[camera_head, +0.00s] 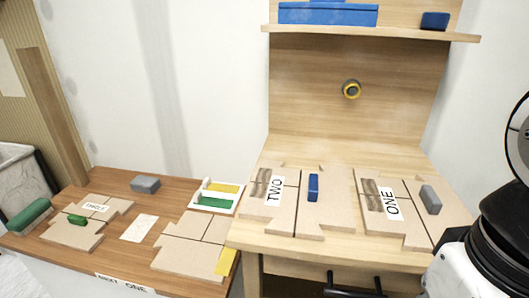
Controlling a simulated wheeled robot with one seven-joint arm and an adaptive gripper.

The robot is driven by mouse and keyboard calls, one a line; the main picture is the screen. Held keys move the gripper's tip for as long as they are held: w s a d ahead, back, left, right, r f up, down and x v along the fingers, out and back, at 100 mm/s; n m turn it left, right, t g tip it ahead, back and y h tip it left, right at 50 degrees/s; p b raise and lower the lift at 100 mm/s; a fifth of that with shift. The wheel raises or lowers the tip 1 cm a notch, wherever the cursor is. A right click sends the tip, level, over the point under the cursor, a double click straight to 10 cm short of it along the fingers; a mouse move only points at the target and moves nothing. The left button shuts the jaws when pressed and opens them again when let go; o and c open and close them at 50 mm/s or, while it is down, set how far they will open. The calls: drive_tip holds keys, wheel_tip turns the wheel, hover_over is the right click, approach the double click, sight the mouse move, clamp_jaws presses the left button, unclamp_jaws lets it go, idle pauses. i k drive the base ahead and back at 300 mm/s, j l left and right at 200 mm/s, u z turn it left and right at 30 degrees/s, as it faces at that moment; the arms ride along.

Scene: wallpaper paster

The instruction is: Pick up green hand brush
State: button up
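Several green things lie on the low brown table at the left. A long green block-like thing with a greyish underside (30,217) is at the table's far left edge and looks most like a hand brush. A small green piece (77,220) lies on the board marked THREE. A green roller-like thing (202,201) lies in a white tray beside a yellow one. Which of them is the green hand brush is not certain from this view. Parts of my white and black arm show at the right edge, far from all of them. My gripper is not clearly visible.
The brown table (120,256) also holds a grey block (145,184) and jointed boards. The lighter desk (334,258) carries boards marked TWO and ONE, a blue piece (313,188) and a grey piece (431,199). A black handle-like shape (355,291) shows below its front edge.

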sight(22, 224)
drive_tip(key=u, duration=1.5)
drive_tip(key=z, duration=0.3)
drive_tip(key=i+j+z, duration=0.5)
drive_tip(key=z, duration=0.25)
drive_tip(key=i+j, duration=0.15)
drive_tip(key=j, duration=0.2)
drive_tip(key=i+j+z, duration=0.1)
drive_tip(key=j, duration=0.25)
drive_tip(key=i+j, duration=0.2)
drive_tip(key=j, duration=0.15)
drive_tip(key=i+j, duration=0.15)
drive_tip(key=j, duration=0.25)
drive_tip(key=i+j+z, duration=0.1)
drive_tip(key=j, duration=0.25)
drive_tip(key=i+j, duration=0.15)
drive_tip(key=j, duration=0.2)
drive_tip(key=i+j+z, duration=0.1)
drive_tip(key=j, duration=0.3)
